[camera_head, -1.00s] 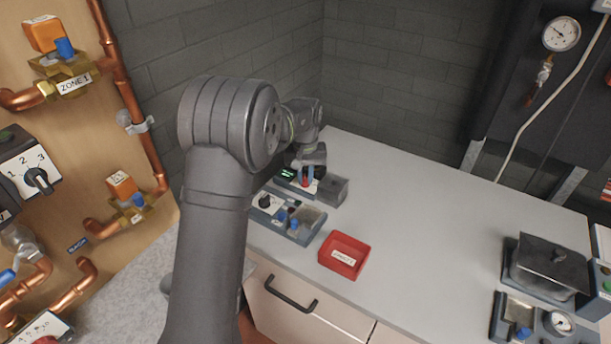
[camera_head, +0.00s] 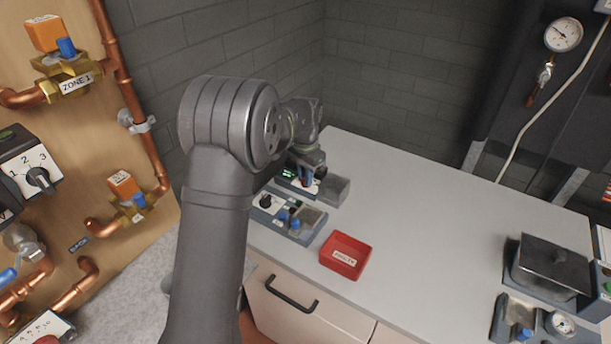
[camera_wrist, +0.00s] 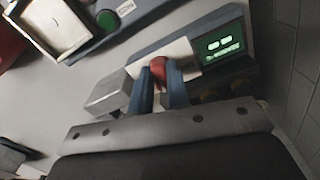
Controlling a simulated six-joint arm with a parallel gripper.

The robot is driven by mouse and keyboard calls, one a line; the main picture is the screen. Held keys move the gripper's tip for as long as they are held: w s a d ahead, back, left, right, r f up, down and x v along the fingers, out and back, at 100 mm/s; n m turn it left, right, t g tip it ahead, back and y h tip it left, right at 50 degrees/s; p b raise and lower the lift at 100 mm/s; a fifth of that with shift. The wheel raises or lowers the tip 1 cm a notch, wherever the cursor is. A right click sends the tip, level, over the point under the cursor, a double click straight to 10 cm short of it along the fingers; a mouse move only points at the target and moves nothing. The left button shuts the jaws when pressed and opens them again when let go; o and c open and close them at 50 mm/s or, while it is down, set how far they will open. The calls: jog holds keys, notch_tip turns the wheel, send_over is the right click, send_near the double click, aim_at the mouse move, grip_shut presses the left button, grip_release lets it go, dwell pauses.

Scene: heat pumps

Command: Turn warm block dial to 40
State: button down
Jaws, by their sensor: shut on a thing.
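The warm block (camera_wrist: 189,52) is a blue-grey bench unit with a lit green display (camera_wrist: 222,43), a pale panel and a grey block (camera_wrist: 108,95) at its side. Its red dial (camera_wrist: 158,66) sits on the pale panel. In the wrist view my gripper (camera_wrist: 160,79) is shut on the red dial, one finger on each side. The display digits and the dial's scale are too blurred to read. In the head view, the unit (camera_head: 287,174) stands at the back of the bench, and my gripper (camera_head: 307,179) partly hides it.
A second blue-grey unit (camera_head: 277,234) with a black knob and blue parts stands just in front. A red tray (camera_head: 361,244) lies nearby. The middle of the bench (camera_head: 430,220) is clear. A lidded unit (camera_head: 552,262) stands at the right.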

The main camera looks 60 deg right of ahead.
jog(key=shift+d+r+m, duration=0.1)
jog(key=shift+m, duration=0.5)
jog(key=c, duration=1.4)
grip_release()
notch_tip(320, 180, up, 17)
jog(key=shift+r, duration=0.15)
notch_tip(320, 180, down, 18)
jog(key=shift+r, duration=0.25)
